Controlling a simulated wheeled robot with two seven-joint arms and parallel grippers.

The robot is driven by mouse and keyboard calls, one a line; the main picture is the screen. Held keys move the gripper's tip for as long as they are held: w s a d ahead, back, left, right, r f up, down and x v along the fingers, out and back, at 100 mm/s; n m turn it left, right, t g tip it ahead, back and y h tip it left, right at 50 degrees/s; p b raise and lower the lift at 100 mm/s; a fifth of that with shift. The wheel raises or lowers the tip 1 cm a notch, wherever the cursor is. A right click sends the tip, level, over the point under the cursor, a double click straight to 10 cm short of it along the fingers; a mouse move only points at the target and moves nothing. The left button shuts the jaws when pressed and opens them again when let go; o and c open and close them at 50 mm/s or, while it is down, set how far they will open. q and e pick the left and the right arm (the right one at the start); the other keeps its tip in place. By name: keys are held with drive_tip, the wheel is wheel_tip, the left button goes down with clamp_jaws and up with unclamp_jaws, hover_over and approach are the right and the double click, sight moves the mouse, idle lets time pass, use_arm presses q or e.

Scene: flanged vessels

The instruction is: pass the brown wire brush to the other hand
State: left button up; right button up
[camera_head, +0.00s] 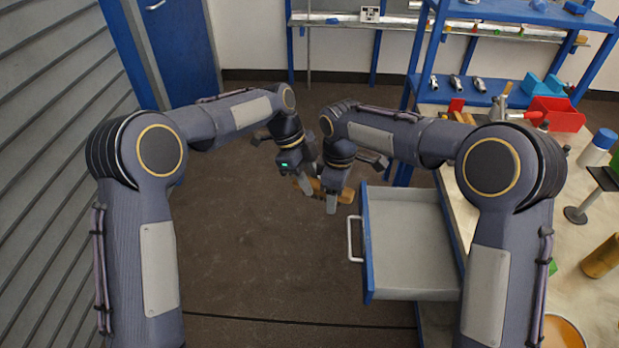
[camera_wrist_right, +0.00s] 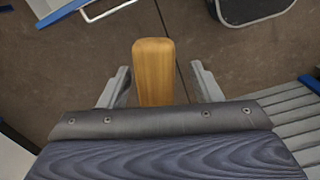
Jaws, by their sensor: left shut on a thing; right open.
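The brown wire brush (camera_head: 346,195) is held in the air between my two grippers, left of the open drawer. My left gripper (camera_head: 303,185) is shut on it at its left part. My right gripper (camera_head: 332,204) is open, with its fingers at the brush's right part. In the right wrist view the brush's wooden end (camera_wrist_right: 154,68) stands between the two spread fingers of the right gripper (camera_wrist_right: 159,78), with a gap on each side. The bristles cannot be made out in either view.
An open, empty drawer (camera_head: 408,235) juts out just right of the grippers. The workbench (camera_head: 590,215) at right carries a red bin (camera_head: 556,114), a brown cylinder (camera_head: 602,258) and other items. A blue shelf rack stands behind. The floor (camera_head: 260,255) in front of the grippers is clear.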

drive_tip(key=shift+r, duration=0.15)
wheel_tip(320, 180, up, 10)
drive_tip(key=shift+r, duration=0.15)
drive_tip(key=s+d+r+m+t+y, duration=0.1)
drive_tip(key=s+d+r+m, duration=0.25)
drive_tip(key=s+d, duration=0.35)
drive_tip(key=s+d+r+m+t+y, duration=0.1)
drive_tip(key=s+d+r+m, duration=0.1)
drive_tip(key=s+d+m, duration=0.35)
drive_tip(key=s+d+f+m+t+y, duration=0.1)
drive_tip(key=s+f+m, duration=0.3)
drive_tip(key=s, duration=0.4)
drive_tip(key=s+d+f+m+t, duration=0.2)
drive_tip(key=s+d+f+m, duration=0.1)
drive_tip(key=s, duration=0.5)
drive_tip(key=shift+s+d+f+m+t+y, duration=0.3)
drive_tip(key=shift+s+d+f+m+y, duration=0.15)
drive_tip(key=shift+d, duration=0.3)
